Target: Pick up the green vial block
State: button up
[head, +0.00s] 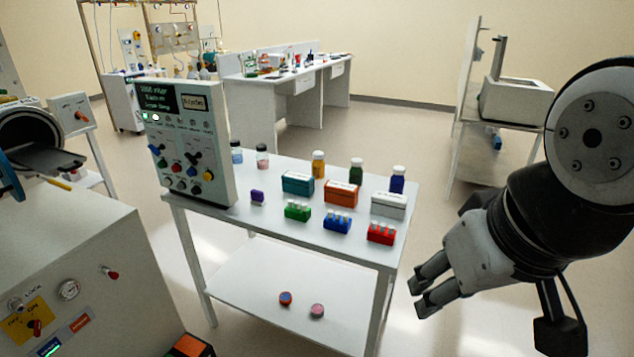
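My gripper (420,298) is at the right, beyond the table's right end and well apart from the green block. Its two fingers point left and down with a gap between them, and nothing shows between them.
A control panel (182,145) stands at the table's left end. A small purple block (257,197) is left of the green block. Teal (297,183), orange (341,193) and white (388,205) boxes stand behind the blocks, with several bottles farther back. Two round items lie on the lower shelf (255,285).

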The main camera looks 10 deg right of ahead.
aim_at(296, 211)
jog(key=i+j+u, duration=0.1)
jog(key=i+u, duration=0.2)
jog(key=i, duration=0.3)
jog(key=i+u, duration=0.35)
jog(key=i, duration=0.25)
